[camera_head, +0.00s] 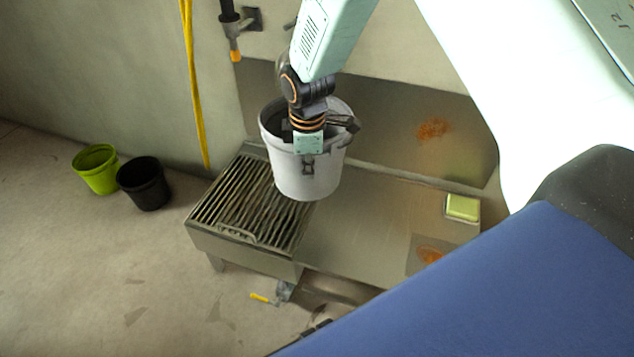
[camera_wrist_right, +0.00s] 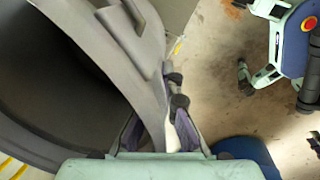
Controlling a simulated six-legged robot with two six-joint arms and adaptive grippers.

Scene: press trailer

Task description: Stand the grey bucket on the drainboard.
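The grey bucket (camera_head: 308,183) is upright or nearly so in the head view, over the line between a slatted grate (camera_head: 240,205) and a flat steel top (camera_head: 365,225). These form one low steel unit against the wall. I cannot tell whether its bottom touches the surface. My right gripper (camera_head: 312,142) reaches down from above at the bucket's rim. In the right wrist view, the fingers (camera_wrist_right: 165,128) are on either side of the bucket's wall (camera_wrist_right: 112,65), closed on it. My left gripper is in neither view.
A yellow-green sponge-like block (camera_head: 462,207) lies on the flat top at right. Green (camera_head: 96,169) and black (camera_head: 144,183) buckets stand on the floor at left. A yellow hose (camera_head: 195,85) and a tap-like fitting (camera_head: 233,40) hang at the wall. Rust stains mark the steel.

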